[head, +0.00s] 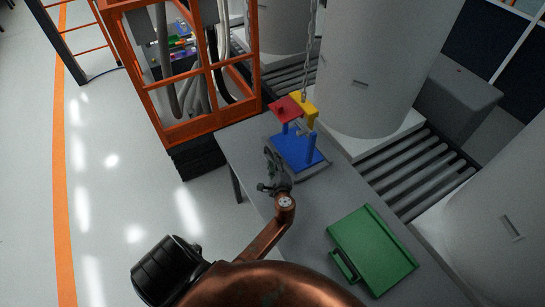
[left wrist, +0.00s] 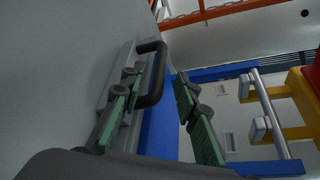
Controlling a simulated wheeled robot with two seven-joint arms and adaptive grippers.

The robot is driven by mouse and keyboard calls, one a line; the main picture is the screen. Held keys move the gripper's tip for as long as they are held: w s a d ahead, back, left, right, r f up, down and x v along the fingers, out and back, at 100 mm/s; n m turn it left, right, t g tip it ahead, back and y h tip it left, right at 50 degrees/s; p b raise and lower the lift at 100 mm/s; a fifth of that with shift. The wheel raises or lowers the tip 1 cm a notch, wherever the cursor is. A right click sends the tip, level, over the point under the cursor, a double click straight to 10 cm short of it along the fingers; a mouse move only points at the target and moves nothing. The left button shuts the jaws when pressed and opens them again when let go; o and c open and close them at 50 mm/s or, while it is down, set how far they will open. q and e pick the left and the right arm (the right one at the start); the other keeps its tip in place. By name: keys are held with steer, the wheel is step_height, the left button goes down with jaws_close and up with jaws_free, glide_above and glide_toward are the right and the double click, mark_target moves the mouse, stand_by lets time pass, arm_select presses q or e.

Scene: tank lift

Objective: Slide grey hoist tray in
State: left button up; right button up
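The grey hoist tray (head: 318,169) lies on the grey table under a blue stand (head: 297,150), and its edge shows at the stand's front. In the left wrist view, its dark handle (left wrist: 155,72) sticks out beside a grey edge and the blue stand (left wrist: 160,132). My left gripper (head: 272,170) is at the near left side of the stand. In the left wrist view its two green-padded fingers (left wrist: 160,105) are apart, with the handle between them, closer to the left finger. A firm hold does not show. My right gripper is not in view.
A red block (head: 286,108) and a yellow piece (head: 303,107) hanging on a chain (head: 308,50) are above the stand. A green case (head: 372,250) lies on the table (head: 310,215). An orange frame (head: 200,80) stands behind left; large pale tanks (head: 380,60) stand by rollers.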

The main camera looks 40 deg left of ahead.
arm_select(q)
steer(key=v, duration=0.7)
steer(key=shift+s+d, duration=0.25)
